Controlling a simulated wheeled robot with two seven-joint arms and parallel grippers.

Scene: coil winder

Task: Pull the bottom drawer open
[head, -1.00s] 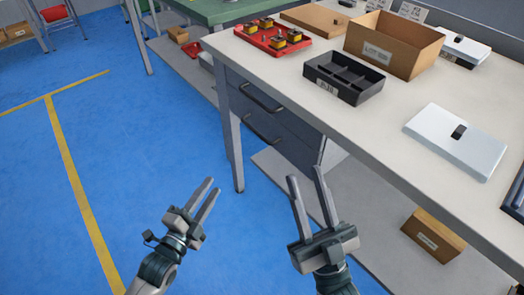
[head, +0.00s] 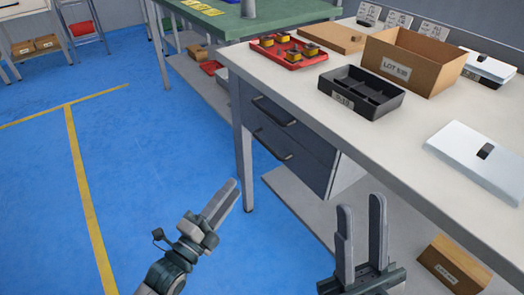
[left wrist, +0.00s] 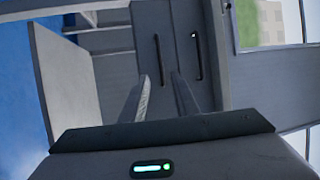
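The bottom drawer (head: 290,160) is the lower of two dark grey drawers under the workbench and looks shut. Its bar handle (head: 272,146) shows in front; in the left wrist view the handle (left wrist: 157,62) appears upright because that view is rolled. The top drawer's handle (head: 274,112) is above it. My left gripper (head: 232,186) is below and in front of the drawers, apart from the handle; its fingers are spread and empty in the left wrist view (left wrist: 163,82). My right gripper (head: 361,202) is open and empty, in front of the bench.
The workbench top (head: 420,118) carries a red tray (head: 290,58), a black divided tray (head: 352,108), a cardboard box (head: 440,75) and a white case (head: 478,158). A bench leg (head: 245,170) stands left of the drawers. A carton (head: 450,268) sits on the lower shelf. The blue floor at left is clear.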

